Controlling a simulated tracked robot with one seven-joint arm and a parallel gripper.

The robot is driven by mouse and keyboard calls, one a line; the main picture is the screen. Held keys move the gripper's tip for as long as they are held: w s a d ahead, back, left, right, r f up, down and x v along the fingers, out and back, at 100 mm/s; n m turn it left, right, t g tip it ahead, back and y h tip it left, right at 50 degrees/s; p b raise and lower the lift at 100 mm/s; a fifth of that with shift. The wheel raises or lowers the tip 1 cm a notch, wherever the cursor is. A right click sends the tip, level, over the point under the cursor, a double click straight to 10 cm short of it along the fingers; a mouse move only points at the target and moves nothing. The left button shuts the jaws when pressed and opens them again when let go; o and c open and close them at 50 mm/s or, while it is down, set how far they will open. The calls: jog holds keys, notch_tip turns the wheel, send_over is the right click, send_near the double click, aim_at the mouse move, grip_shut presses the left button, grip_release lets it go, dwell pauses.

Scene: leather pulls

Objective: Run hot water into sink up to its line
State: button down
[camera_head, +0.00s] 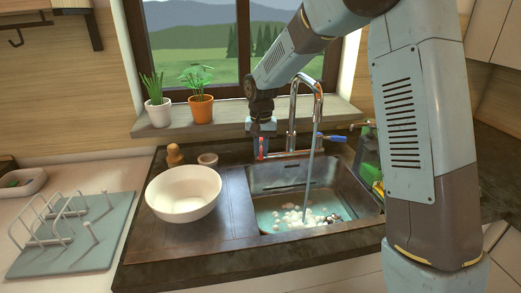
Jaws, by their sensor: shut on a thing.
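The blue tap handle (330,138) sticks out to the right.
A white bowl (183,194) stands on the drainer left of the sink. Behind it are a wooden object (174,155) and a small brown pot (208,160). A dish rack (60,222) is far left, potted plants (201,107) on the sill, green bottles (367,158) right of the sink.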

jog(key=shift+w+r, duration=0.2)
jog(key=shift+w, duration=0.05)
jog(key=c, duration=1.3)
grip_release()
jog(key=shift+w+f, duration=0.1)
jog(key=shift+o, duration=1.2)
jog(key=shift+s, duration=0.2)
notch_tip(320, 180, up, 14)
jog(key=shift+f, duration=0.2)
